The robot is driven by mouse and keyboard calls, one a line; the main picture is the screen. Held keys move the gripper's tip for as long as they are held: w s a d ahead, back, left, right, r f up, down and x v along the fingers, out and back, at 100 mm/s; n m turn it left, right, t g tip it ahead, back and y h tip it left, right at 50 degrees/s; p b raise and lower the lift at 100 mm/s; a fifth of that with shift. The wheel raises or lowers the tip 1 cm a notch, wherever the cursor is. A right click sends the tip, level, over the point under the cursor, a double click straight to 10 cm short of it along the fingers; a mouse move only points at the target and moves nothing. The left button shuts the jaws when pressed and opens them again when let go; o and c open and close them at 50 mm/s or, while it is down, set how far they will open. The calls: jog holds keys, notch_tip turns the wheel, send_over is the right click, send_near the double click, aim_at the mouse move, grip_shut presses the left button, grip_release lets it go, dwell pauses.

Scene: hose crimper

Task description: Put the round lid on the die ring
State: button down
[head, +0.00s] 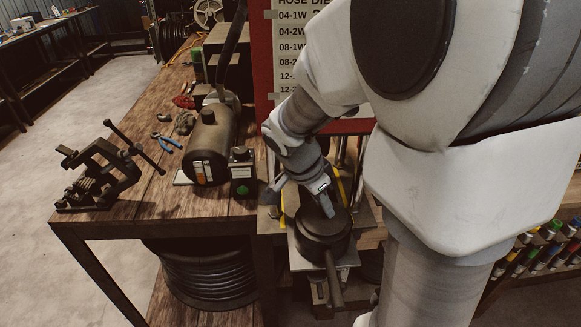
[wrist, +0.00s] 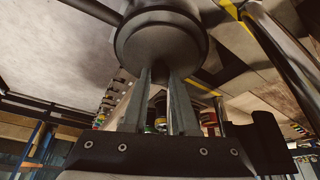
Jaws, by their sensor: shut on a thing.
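The round lid (head: 318,228) is a dark disc in the lower middle of the head view. My gripper (head: 327,208) comes down on it from the upper left. In the wrist view the lid (wrist: 160,45) fills the top middle, and the fingers of my gripper (wrist: 160,78) are shut on the small knob at its centre. The lid is over the dark round part of the crimper, above a pale metal plate (head: 346,259). The die ring cannot be told apart beneath the lid. Whether the lid touches it or is held just above is unclear.
A dark handle (head: 333,287) sticks out towards the front below the lid. A wooden bench (head: 120,221) to the left carries a vise (head: 97,175), a black cylinder motor (head: 212,140) and blue pliers (head: 166,142). A red-framed die chart (head: 290,60) stands behind.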

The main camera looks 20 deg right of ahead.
jog(key=shift+f+b, duration=0.35)
jog(key=shift+b, duration=0.15)
jog(key=c, duration=0.6)
grip_release()
jog(key=p+v, duration=0.1)
jog(key=v, duration=1.7)
jog(key=s+a+f+n+t+y, duration=0.1)
jog(key=s+n+t+y, duration=0.1)
jog(key=s+n, duration=0.3)
jog(key=s+a+f+n+t+y, duration=0.2)
jog(key=s+n, duration=0.3)
jog(key=n, duration=0.5)
jog(key=shift+s+f+n+t, duration=0.3)
jog(key=shift+s+n, duration=0.1)
